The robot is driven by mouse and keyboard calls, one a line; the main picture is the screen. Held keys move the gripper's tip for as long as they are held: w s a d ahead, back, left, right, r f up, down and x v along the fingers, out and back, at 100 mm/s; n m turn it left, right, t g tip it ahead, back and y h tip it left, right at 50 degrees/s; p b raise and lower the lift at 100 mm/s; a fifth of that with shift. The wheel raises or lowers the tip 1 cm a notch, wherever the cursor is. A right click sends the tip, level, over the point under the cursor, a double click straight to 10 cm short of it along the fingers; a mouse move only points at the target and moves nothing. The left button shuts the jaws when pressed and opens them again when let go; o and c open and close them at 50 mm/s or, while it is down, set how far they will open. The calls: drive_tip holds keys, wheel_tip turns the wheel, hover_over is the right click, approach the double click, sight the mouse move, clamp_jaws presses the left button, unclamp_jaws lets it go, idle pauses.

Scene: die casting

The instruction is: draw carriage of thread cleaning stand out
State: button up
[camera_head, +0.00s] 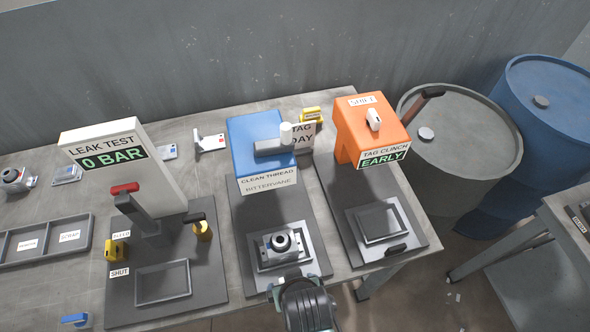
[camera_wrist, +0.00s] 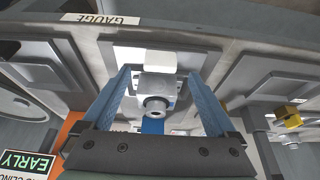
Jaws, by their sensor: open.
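My gripper (camera_head: 290,277) is at the carriage's front edge, open. In the wrist view, the cast part (camera_wrist: 157,92) shows between the spread blue fingers of my gripper (camera_wrist: 158,72). My gripper hides the carriage's front; contact cannot be told.
The orange tag clinch stand (camera_head: 372,130) with its tray (camera_head: 381,222) is at right. The leak test stand (camera_head: 120,165) and its tray (camera_head: 163,283) are at left. Drums (camera_head: 462,130) stand right of the bench. Floor shows beyond the bench's front edge.

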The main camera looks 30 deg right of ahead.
drive_tip(key=v, duration=0.7)
drive_tip(key=shift+s+r, duration=0.25)
drive_tip(key=shift+r, duration=0.05)
drive_tip(key=shift+a, duration=0.1)
